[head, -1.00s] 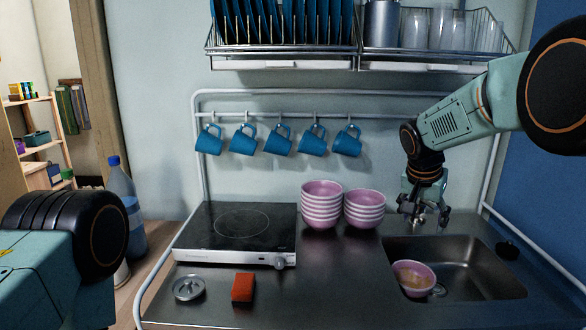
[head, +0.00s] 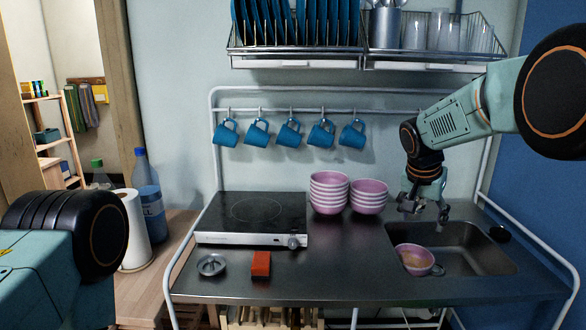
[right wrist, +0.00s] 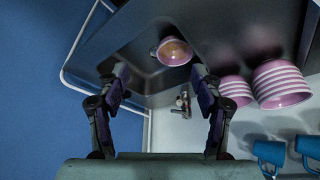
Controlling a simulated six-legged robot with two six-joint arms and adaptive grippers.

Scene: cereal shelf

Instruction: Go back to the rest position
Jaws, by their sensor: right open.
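My right gripper (head: 424,208) is open and empty. It hangs from the right arm above the back of the sink, pointing down. In the right wrist view its two fingers (right wrist: 158,70) are spread apart with nothing between them. A pink bowl (head: 415,260) with brownish contents lies in the sink, below and apart from the gripper; it also shows in the right wrist view (right wrist: 174,52). My left gripper is out of view; only a part of my left arm shows at the left edge of the head view.
Two stacks of pink bowls (head: 329,192) stand beside the hob (head: 252,216), left of the right gripper. A red sponge (head: 261,264) and a round metal lid lie in front. Blue mugs (head: 289,133) hang on a rail under the dish rack (head: 300,62). Bottles and a paper roll (head: 134,230) stand left.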

